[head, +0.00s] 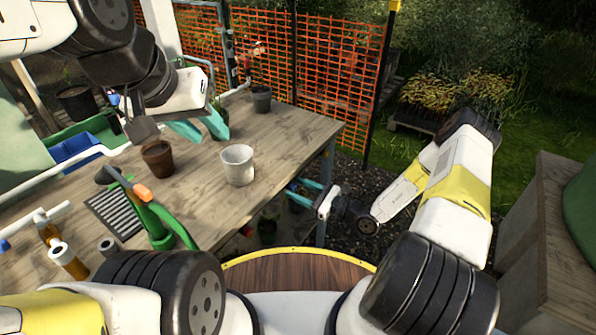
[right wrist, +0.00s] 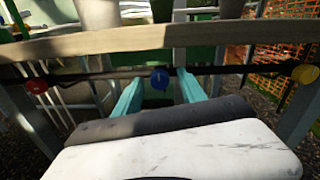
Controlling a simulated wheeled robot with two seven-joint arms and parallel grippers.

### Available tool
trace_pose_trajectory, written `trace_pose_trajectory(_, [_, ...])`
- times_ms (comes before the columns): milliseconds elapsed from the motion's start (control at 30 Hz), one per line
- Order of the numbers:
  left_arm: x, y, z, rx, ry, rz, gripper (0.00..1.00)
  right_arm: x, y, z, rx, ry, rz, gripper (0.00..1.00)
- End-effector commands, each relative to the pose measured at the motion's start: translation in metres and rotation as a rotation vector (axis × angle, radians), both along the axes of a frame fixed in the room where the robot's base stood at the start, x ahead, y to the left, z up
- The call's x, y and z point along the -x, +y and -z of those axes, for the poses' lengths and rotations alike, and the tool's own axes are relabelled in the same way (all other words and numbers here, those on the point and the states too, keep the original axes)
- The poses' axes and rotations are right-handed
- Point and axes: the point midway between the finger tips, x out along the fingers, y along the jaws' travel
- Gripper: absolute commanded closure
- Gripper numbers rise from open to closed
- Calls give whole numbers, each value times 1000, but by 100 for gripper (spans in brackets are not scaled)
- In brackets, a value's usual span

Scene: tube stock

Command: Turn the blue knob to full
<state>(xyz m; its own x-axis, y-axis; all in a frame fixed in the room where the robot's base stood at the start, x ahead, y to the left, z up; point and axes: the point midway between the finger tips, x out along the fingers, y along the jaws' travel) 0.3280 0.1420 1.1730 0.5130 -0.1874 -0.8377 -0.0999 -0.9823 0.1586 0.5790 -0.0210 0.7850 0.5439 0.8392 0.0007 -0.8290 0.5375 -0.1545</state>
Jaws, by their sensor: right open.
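The blue knob (right wrist: 160,78) sits on a dark pipe or rail under the table edge, in the middle of the right wrist view. My right gripper (right wrist: 160,85) is open, with one teal finger on each side of the blue knob in that view; I cannot tell whether they touch it. In the head view my right gripper (head: 300,191) is beside the table's right side, and the blue knob cannot be made out there. My left gripper (head: 201,127) is open and empty over the far part of the table.
A red knob (right wrist: 36,86) and a yellow knob (right wrist: 305,74) flank the blue one on the rail. Orange netting (head: 335,60) stands behind.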

Motion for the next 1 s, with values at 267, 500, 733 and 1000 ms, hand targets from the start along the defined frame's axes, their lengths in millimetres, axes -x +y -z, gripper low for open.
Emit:
trace_pose_trajectory(267, [0, 0, 0, 0, 0, 0, 64, 0, 0, 0, 1, 0, 0, 63])
trace_pose_trajectory(500, [0, 0, 0, 0, 0, 0, 64, 0, 0, 0, 1, 0, 0, 100])
trace_pose_trajectory(733, [0, 0, 0, 0, 0, 0, 64, 0, 0, 0, -8, 12, 0, 100])
trace_pose_trajectory(1000, [0, 0, 0, 0, 0, 0, 64, 0, -1, 1, -76, 108, 0, 100])
